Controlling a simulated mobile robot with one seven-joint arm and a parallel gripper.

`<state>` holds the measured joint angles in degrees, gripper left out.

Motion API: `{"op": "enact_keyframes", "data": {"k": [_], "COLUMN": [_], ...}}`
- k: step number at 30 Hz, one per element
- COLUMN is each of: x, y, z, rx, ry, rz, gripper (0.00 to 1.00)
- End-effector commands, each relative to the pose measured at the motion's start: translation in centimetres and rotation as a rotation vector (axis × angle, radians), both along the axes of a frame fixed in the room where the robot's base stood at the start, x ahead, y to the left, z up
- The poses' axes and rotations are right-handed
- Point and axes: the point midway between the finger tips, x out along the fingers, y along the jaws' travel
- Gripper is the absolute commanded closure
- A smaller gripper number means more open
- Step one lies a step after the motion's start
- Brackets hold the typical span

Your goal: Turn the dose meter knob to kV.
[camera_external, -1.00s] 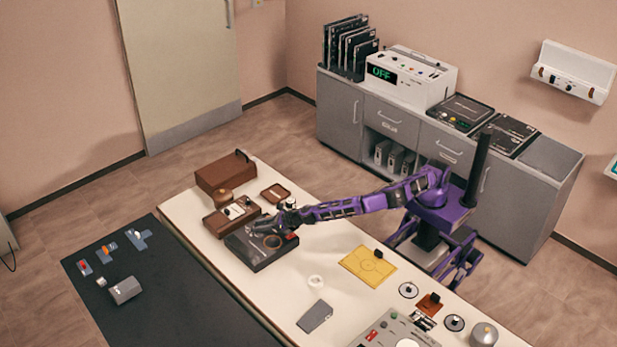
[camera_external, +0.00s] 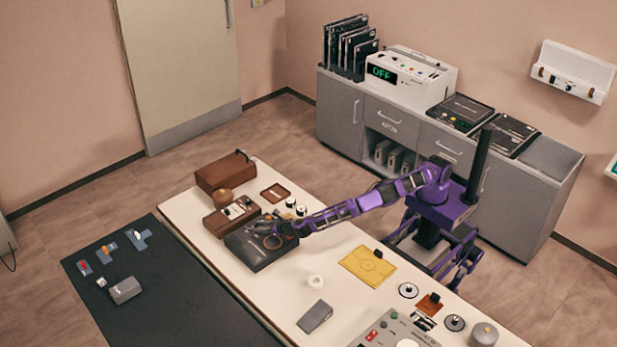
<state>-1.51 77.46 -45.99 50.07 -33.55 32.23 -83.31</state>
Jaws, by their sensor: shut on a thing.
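My gripper (camera_external: 260,229) is low over the far part of this box, with my arm reaching in from the right. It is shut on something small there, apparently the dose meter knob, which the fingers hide. The knob's pointer and the kV mark are too small or covered to read.
A brown box with light dials (camera_external: 214,224) stands close on the left, with a larger brown case (camera_external: 224,173) behind it. Two small dark-and-white items (camera_external: 295,207) stand behind my forearm. A yellow folder (camera_external: 367,266) lies to the right.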

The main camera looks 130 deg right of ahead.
Motion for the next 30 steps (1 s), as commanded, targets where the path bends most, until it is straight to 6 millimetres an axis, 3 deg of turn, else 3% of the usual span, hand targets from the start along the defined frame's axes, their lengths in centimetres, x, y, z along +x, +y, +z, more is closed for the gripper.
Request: {"op": "enact_keyframes", "data": {"k": [5, 6, 11, 22, 30], "x": [0.0, 0.0, 0.0, 0.0, -1.2], "y": [-0.1, -0.1, -0.1, 0.4, 3.8], "z": [0.1, 0.1, 0.1, 0.2, 1.8], "rx": [-0.002, -0.002, -0.001, -0.001, 0.0], "ry": [-0.001, -0.001, -0.001, 0.0, 0.001], "rz": [0.001, 0.001, 0.001, 0.002, 0.004], "gripper": [1.0, 0.54, 0.28, 0.28, 0.28]}}
